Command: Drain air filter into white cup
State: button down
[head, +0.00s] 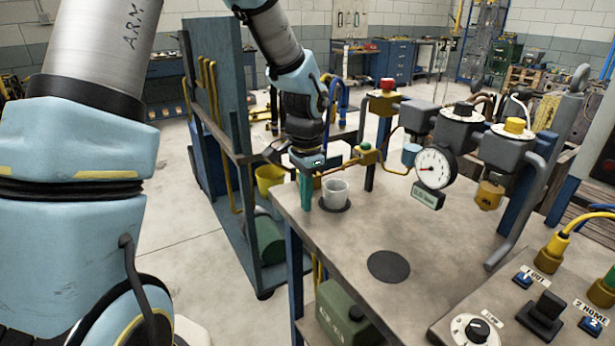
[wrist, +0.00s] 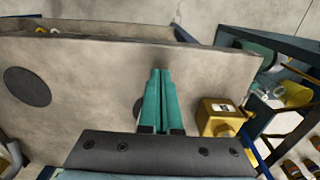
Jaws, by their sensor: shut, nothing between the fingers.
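The white cup (head: 335,194) stands upright on a dark round spot near the far left corner of the grey bench. My gripper (head: 305,206) points down just left of the cup in the head view, with its green fingers together and empty. In the wrist view the shut fingers (wrist: 160,72) cover most of the cup's area. Two grey units on the pipework have bowls below: a yellow bowl (head: 488,195) at the right and a pale blue bowl (head: 411,153) farther back. I cannot tell which is the air filter.
An empty dark round spot (head: 388,266) marks the bench (head: 330,240). A pressure gauge (head: 433,168) and pipes stand along its right side. A yellow block (wrist: 220,116) is close to my fingers. A control panel (head: 530,315) lies at front right. The middle of the bench is clear.

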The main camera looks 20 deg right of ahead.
aim_at(326, 203)
jog(key=d, duration=0.2)
jog(key=d+f+p, duration=0.1)
jog(key=shift+w, duration=0.25)
jog(key=shift+w+d, duration=0.1)
jog(key=shift+d, duration=0.3)
jog(key=shift+w+d+p, duration=0.25)
jog(key=shift+d+p, duration=0.05)
jog(key=shift+d, duration=0.8)
jog(key=shift+a, duration=0.2)
